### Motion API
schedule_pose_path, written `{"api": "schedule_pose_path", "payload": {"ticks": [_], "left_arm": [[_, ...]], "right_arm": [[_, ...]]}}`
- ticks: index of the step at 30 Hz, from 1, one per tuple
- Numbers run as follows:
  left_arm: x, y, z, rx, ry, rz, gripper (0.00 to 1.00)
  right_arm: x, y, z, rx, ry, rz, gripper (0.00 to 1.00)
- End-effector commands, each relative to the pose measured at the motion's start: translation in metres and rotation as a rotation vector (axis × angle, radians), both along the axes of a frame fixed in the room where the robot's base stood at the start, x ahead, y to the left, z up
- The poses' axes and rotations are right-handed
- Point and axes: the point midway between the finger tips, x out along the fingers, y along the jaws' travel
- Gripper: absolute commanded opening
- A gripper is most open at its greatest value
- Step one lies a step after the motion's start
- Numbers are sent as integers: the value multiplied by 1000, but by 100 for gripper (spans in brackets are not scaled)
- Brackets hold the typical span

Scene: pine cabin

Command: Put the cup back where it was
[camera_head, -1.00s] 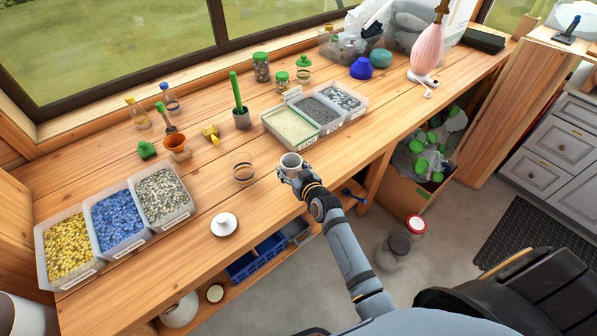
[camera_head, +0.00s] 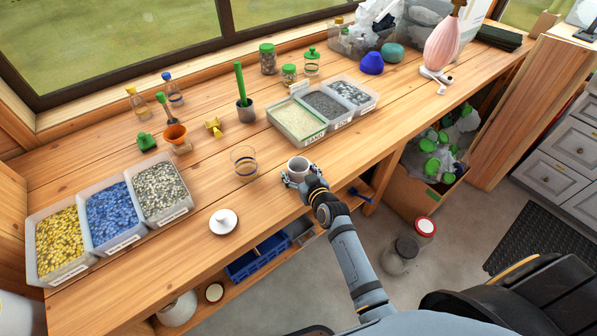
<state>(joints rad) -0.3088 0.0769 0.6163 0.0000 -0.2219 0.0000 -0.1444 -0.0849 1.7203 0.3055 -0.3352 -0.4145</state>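A small white-grey cup (camera_head: 299,166) is at the front edge of the wooden workbench, right of the middle. My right gripper (camera_head: 295,180) is at the cup from the front, with its fingers around the cup's lower part. The fingers look closed on it, and they hide part of its side. I cannot tell whether the cup's base touches the bench. My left gripper is not in view.
A glass (camera_head: 244,162) stands just left of the cup, and a white lid (camera_head: 223,221) lies front left. Gravel trays (camera_head: 301,131) stand behind the cup. Three more trays (camera_head: 112,239) stand at the left. Bare bench (camera_head: 200,262) lies at the front left.

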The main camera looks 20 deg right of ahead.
Motion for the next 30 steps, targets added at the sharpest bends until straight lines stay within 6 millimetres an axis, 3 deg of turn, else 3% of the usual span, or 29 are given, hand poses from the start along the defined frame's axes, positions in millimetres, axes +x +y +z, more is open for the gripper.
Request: {"api": "schedule_pose_path", "payload": {"ticks": [9,12,14,24,30], "left_arm": [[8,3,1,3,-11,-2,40],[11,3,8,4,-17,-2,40],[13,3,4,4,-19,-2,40],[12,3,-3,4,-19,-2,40],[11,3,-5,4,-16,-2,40]], "right_arm": [[0,0,1,0,-1,0,83],[0,0,9,0,-1,0,83],[-10,-1,6,1,1,0,83],[-86,-10,30,0,1,1,83],[-110,-13,39,0,-1,1,83]]}}
